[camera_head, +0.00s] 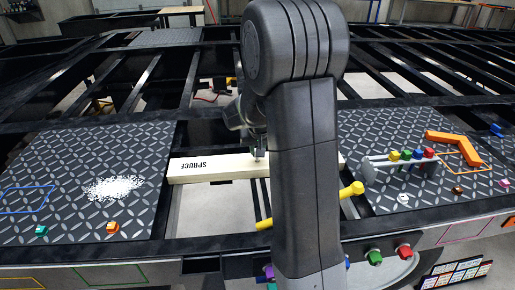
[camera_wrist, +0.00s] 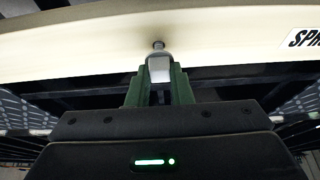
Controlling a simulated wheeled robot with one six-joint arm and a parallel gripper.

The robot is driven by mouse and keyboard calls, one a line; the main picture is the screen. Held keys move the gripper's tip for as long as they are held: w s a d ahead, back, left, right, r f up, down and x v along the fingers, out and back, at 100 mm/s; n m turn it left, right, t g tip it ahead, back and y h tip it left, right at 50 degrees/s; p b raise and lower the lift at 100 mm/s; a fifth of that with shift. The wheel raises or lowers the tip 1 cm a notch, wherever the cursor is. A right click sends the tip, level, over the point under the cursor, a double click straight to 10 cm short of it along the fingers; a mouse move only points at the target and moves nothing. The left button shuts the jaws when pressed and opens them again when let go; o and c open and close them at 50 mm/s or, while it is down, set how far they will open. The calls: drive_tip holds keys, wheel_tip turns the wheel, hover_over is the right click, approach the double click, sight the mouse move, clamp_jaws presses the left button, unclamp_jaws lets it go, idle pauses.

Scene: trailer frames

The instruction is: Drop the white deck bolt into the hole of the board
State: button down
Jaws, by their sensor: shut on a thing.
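The pale board (camera_head: 222,166), marked SPRUCE upside down, spans the gap between two diamond-plate decks. It also crosses the top of the wrist view (camera_wrist: 80,48). My gripper (camera_head: 258,155) is at the board's middle, partly hidden by my arm. In the wrist view my gripper (camera_wrist: 159,78) has green fingers shut on the white deck bolt (camera_wrist: 159,68). The bolt's far end points at a small dark round spot on the board, at or just in front of it. I cannot tell whether this spot is the hole, nor whether the bolt touches the board.
A yellow bar (camera_head: 352,189) lies in front of the board, partly behind my arm. The right deck (camera_head: 375,135) carries a rack with coloured pegs (camera_head: 411,155) and an orange angled piece (camera_head: 455,146). White granules (camera_head: 113,188) lie on the left deck. Open frame gaps lie behind.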

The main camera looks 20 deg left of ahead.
drive_tip(key=c, duration=1.2)
unclamp_jaws()
drive_tip(key=v, duration=1.3)
drive_tip(key=shift+s+r, duration=0.2)
drive_tip(key=shift+r, duration=0.15)
